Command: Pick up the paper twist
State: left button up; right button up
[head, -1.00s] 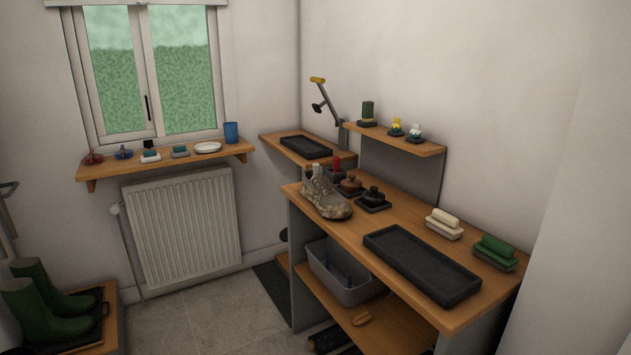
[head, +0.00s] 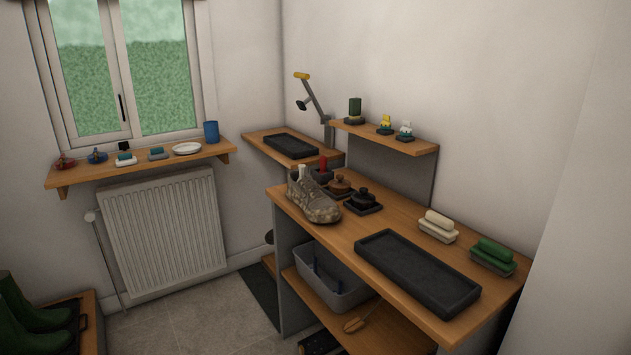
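No thing is clearly recognisable as the paper twist. A small pale upright piece (head: 301,172) shows at the opening of the muddy brown shoe (head: 313,199) on the wooden bench. It may be the paper twist, but it is too small to tell, and I cannot tell whether it is in the shoe or behind it. Neither of my grippers is in view.
A grey bin (head: 343,291) sits below. Green boots (head: 25,318) stand lower left. Floor (head: 190,320) between is clear.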

aim_at(302, 168)
jog(key=i+j+z, duration=0.4)
jog(key=i, duration=0.35)
jog(key=i+j+z, duration=0.45)
jog(key=i+j, duration=0.15)
jog(key=j, duration=0.25)
